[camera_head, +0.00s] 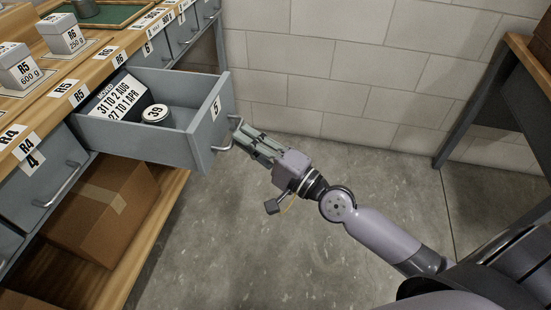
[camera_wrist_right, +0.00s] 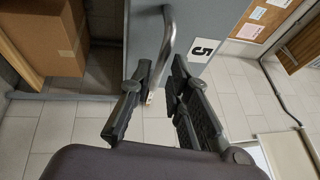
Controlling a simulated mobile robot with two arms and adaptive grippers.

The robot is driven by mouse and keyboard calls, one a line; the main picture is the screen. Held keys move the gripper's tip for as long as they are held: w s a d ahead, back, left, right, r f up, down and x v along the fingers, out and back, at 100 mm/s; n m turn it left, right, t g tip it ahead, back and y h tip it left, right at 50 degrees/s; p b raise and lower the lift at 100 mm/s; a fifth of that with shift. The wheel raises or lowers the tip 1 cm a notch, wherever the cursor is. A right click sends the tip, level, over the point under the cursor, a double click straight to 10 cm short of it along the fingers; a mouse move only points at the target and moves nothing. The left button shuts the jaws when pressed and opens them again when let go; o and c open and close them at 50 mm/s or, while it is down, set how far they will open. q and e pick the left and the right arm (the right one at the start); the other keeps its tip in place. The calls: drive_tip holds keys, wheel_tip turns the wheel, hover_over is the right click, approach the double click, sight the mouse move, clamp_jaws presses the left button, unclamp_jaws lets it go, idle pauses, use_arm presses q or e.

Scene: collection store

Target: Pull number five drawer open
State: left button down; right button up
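The number five drawer (camera_head: 192,133) stands pulled well out of the bench in the head view. Its grey front carries a white label 5 and a metal bar handle (camera_head: 227,143). In the right wrist view the handle (camera_wrist_right: 168,40) rises ahead of the fingers, beside the label 5 (camera_wrist_right: 204,50). My right gripper (camera_head: 240,133) is at the drawer front, close to the handle. In the wrist view its fingers (camera_wrist_right: 160,68) stand apart, with the handle's lower end between or just beyond the tips; contact is unclear. My left gripper is not in view.
Inside the drawer are a dark box with a printed card (camera_head: 122,98) and a round tin marked 39 (camera_head: 156,113). Drawer 4 (camera_head: 50,185) is shut beside it. A cardboard box (camera_head: 105,208) sits on the shelf below. Clear floor (camera_head: 240,240) lies in front; a table stands at right.

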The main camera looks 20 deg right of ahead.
drive_tip(key=v, duration=0.8)
drive_tip(key=shift+s, duration=0.3)
drive_tip(key=shift+d, duration=0.1)
